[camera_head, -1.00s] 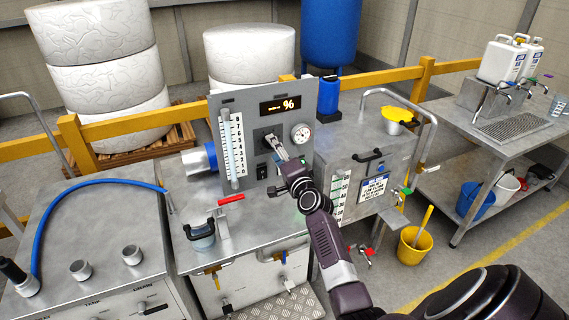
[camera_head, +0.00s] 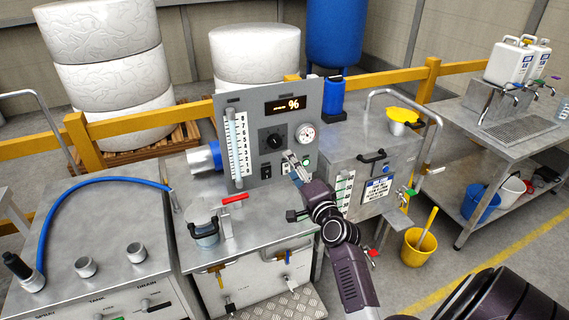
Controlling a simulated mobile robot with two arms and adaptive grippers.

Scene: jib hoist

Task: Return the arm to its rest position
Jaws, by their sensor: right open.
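My right arm comes in from the lower right. Its gripper (camera_head: 291,160) is open and empty in front of the grey control panel (camera_head: 255,107), just below and to the right of the black rotary knob (camera_head: 272,141). The fingers appear apart from the knob; whether they touch the panel face is hard to tell. The panel also carries a display (camera_head: 284,106), a round gauge (camera_head: 305,135), a scale tube (camera_head: 238,147) and a black switch (camera_head: 266,171). My left gripper is out of view.
Below the panel, a steel bench holds a clear jug (camera_head: 203,228) and a red-handled lever (camera_head: 235,199). A lidded steel tank (camera_head: 345,146) with a black handle stands close to the right of my arm. A yellow bucket (camera_head: 417,246) is on the floor.

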